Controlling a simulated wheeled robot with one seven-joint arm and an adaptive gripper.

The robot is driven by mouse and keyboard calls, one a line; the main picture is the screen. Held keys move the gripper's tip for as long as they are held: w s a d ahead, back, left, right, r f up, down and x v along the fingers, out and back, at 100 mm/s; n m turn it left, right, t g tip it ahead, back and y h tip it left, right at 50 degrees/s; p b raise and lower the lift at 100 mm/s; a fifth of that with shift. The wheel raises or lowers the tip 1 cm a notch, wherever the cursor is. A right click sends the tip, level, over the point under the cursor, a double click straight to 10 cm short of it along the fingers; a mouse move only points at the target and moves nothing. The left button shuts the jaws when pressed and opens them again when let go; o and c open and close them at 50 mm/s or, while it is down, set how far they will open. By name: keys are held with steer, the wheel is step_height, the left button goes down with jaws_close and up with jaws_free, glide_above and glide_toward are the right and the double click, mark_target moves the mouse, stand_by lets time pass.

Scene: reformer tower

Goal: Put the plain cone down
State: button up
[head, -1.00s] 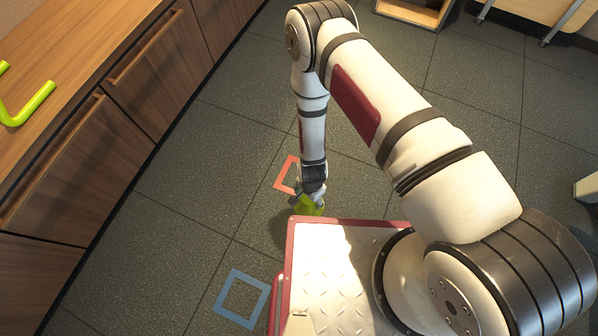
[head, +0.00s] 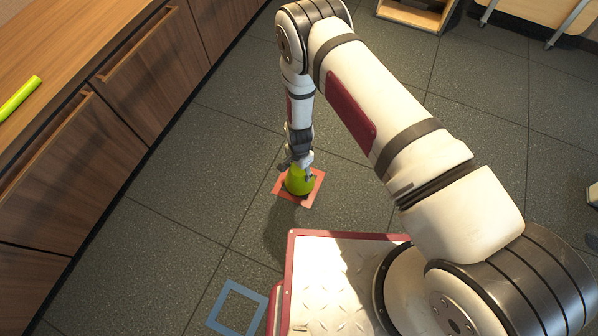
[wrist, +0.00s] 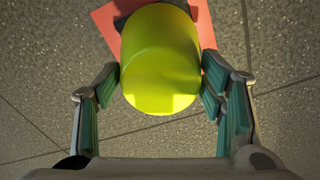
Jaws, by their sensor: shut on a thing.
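The plain cone (head: 299,182) is yellow-green, with no stripe showing. In the head view it looks upright over the red square outline (head: 309,199) on the floor. In the wrist view the cone (wrist: 160,60) fills the space between the finger pads, with a dark base and the red marking (wrist: 105,22) behind it. My gripper (head: 297,168) is shut on the cone from above, and its fingers (wrist: 160,85) press both sides. Whether the cone's base touches the floor I cannot tell. The gripper and cone hide part of the outline.
A blue square outline (head: 238,308) lies on the floor at the lower left. Wooden cabinets (head: 150,70) line the left side, with a green bar (head: 20,98) on top. An open wooden box (head: 415,14) stands at the back. The tiled floor around the red outline is clear.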

steer(key=shift+f, duration=0.6)
steer(key=o, duration=1.3)
steer(key=shift+c, duration=0.2)
steer(key=shift+r, duration=0.1)
step_height(320, 180, up, 12)
steer(key=p, duration=0.4)
steer(key=shift+p, duration=0.4)
